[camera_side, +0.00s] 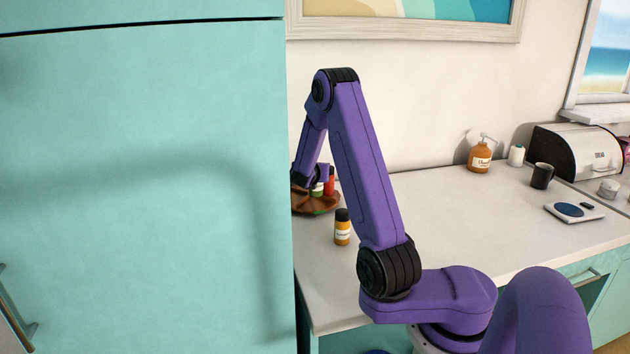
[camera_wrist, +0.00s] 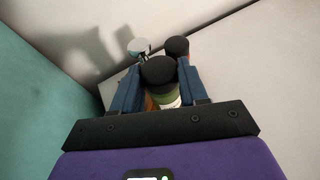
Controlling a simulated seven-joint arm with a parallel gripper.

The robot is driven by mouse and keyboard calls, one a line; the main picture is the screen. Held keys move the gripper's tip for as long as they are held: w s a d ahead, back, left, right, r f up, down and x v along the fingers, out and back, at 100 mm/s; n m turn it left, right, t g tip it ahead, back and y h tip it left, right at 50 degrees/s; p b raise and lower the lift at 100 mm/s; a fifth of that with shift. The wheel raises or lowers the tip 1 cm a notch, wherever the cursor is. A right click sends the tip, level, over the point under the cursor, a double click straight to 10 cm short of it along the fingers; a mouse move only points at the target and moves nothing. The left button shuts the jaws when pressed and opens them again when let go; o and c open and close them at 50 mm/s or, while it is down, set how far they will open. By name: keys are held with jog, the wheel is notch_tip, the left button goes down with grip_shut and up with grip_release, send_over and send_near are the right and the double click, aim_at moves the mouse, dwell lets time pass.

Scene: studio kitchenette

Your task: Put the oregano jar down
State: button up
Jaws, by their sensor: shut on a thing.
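A jar with a black lid and green contents (camera_wrist: 165,94), which I take to be the oregano jar, is between the two blue fingers of my gripper (camera_wrist: 160,84) in the wrist view. My gripper is shut on it. In the side view the green jar (camera_side: 317,189) shows at the brown wooden tray (camera_side: 318,209), beside the fridge; my arm partly covers it. I cannot tell whether its base touches the tray. A red jar (camera_side: 329,181) stands close to its right, and shows in the wrist view with a black lid (camera_wrist: 177,47).
A black-lidded jar with yellow-orange contents (camera_side: 342,228) stands on the counter in front of the tray. The teal fridge (camera_side: 150,180) closes off the left side. A soap bottle (camera_side: 480,157), dark mug (camera_side: 542,176) and scale (camera_side: 573,212) are further right. The middle counter is clear.

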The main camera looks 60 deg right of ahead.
aim_at(315, 196)
jog(key=shift+w+d+f, duration=0.1)
jog(key=shift+f, duration=1.55)
jog(key=shift+f, duration=0.1)
jog(key=o, duration=1.1)
jog(key=shift+a+r, duration=0.2)
jog(key=shift+a, duration=0.1)
jog(key=shift+s+a+r, duration=0.25)
jog(key=shift+a+r, duration=0.4)
jog(key=shift+r, duration=0.75)
jog(key=shift+s+a+r, duration=0.3)
jog(key=shift+a+r, duration=0.35)
jog(key=shift+r, duration=0.8)
jog(key=shift+s+a+r, duration=0.25)
jog(key=shift+a+r, duration=0.4)
jog(key=shift+r, duration=0.75)
